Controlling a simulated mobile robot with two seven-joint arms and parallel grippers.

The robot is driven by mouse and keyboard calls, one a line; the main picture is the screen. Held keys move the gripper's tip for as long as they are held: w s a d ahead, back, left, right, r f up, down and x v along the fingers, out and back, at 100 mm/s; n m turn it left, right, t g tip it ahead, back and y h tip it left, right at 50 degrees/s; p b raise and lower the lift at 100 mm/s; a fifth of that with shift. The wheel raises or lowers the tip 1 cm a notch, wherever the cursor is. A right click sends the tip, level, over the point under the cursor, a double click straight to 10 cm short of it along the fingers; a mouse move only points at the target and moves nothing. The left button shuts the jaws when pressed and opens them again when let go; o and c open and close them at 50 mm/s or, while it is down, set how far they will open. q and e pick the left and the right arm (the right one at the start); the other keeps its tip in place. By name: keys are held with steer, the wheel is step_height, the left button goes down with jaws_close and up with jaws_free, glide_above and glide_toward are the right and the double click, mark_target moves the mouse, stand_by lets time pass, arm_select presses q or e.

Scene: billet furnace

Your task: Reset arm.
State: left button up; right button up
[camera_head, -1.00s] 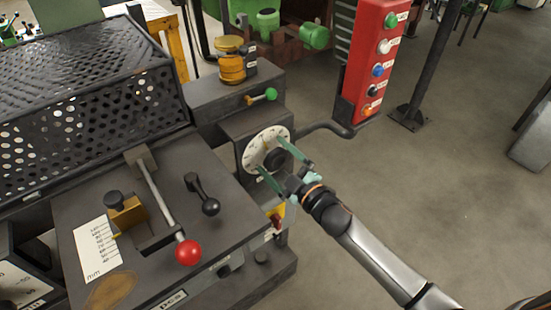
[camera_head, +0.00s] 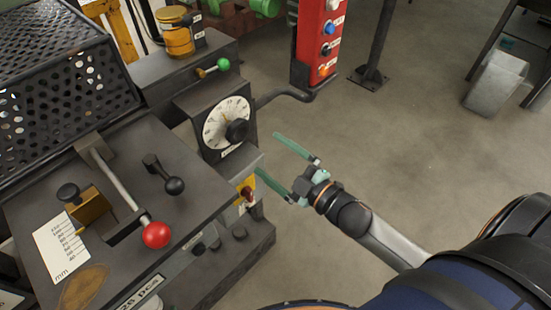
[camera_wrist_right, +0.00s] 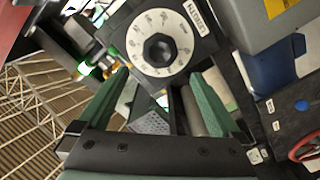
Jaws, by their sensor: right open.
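My right gripper (camera_head: 283,167) is open and empty, its two green fingers spread apart. It hangs in the air to the right of the machine's round white dial (camera_head: 227,123) with a black knob (camera_head: 237,131), apart from it. In the right wrist view the dial (camera_wrist_right: 159,46) shows beyond and between the open fingers (camera_wrist_right: 160,100), with nothing between them. My left gripper shows in neither view.
The machine's top carries a red-ball lever (camera_head: 156,235), a black crank (camera_head: 167,178) and a green-tipped lever (camera_head: 216,67).

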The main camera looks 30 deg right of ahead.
steer(key=shift+s, duration=0.2)
stand_by(0.4)
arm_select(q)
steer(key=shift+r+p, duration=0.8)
arm_select(e)
steer(key=s+a+f+m+g+h, duration=0.1)
steer(key=s+f+m+g+h, duration=0.1)
steer(key=s+f+m+g, duration=0.2)
steer(key=s+a+f+m+g+h, duration=0.1)
steer(key=s+f+m+g, duration=0.3)
steer(key=f, duration=1.2)
steer(key=s+m, duration=0.3)
steer(key=s, duration=0.3)
steer(key=shift+a+h, duration=0.4)
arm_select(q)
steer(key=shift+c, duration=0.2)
arm_select(e)
steer(key=shift+s, duration=0.1)
